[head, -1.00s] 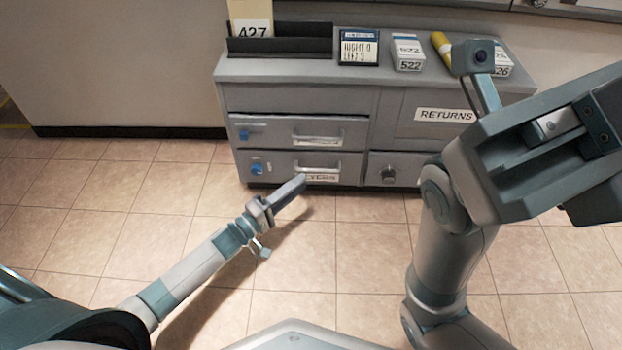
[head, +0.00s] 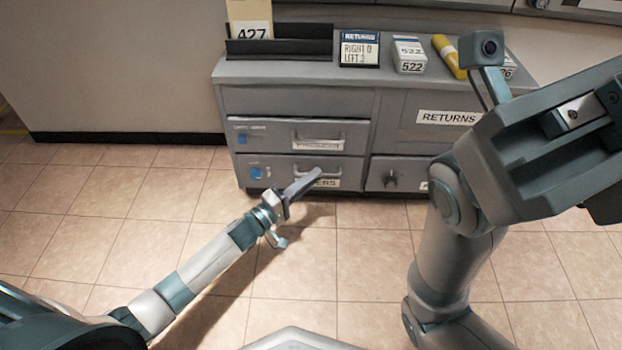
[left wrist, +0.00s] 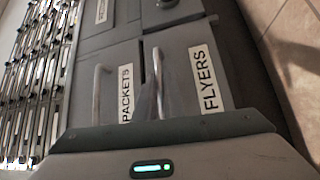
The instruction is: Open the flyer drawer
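The flyer drawer (head: 274,172) is the lower left drawer of the grey cabinet and looks closed. It has a blue tag, and its FLYERS label also shows in the left wrist view (left wrist: 209,77). Its bar handle (left wrist: 158,68) stands out from the drawer front. My left gripper (head: 315,174) is right in front of this handle and partly covers the label. In the left wrist view its narrow fingertips are at the handle's near end; I cannot tell whether they touch or grip it. My right gripper's body (head: 550,135) is raised at the right; its fingertips are not clear.
The packets drawer (head: 275,132) sits directly above and looks closed; its handle (left wrist: 97,95) is close beside my left fingers. A knobbed door (head: 392,178) is to the right, below the RETURNS panel (head: 447,117). The tiled floor (head: 130,210) in front is clear.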

